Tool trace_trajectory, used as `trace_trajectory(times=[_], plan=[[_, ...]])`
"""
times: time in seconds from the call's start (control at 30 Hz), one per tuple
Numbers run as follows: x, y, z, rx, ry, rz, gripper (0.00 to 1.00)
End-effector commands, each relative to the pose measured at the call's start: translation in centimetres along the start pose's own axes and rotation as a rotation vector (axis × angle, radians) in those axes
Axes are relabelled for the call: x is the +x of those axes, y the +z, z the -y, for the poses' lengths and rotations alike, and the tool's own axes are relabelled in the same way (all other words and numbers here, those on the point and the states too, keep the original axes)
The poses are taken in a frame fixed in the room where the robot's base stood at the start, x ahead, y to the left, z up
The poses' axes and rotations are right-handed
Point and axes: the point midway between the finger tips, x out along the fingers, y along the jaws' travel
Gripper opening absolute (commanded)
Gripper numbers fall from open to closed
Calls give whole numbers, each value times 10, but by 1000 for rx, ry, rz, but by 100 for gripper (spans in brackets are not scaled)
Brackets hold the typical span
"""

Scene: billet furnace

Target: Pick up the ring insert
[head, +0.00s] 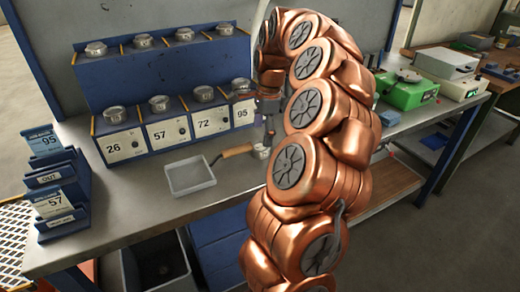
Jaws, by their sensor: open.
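My gripper (268,136) points down over the back-middle of the grey workbench, partly hidden by my copper-coloured arm. It is open. A small silvery round piece (261,152) sits just below and slightly left of the fingers; it may be the ring insert, but it is too small to be sure. Whether the fingers touch it or surround it, I cannot tell. Several metal round pieces with knobs also sit on the blue two-tier rack (150,68), above front labels 26, 57, 72 and 95.
A shallow grey tray (190,190) lies left of my gripper, with a wooden handle (236,152) between them. A blue card holder (82,172) stands at the bench's left end. A green scale (408,94) stands at right. Bare bench lies around the tray.

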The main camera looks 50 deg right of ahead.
Motion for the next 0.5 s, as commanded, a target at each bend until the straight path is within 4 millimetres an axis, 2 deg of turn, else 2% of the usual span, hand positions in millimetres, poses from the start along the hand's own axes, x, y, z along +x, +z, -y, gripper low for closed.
trace_trajectory(times=[0.3,0.5], plan=[[37,-1,4,-2,4,2,93],[49,-1,4,-2,3,2,93]])
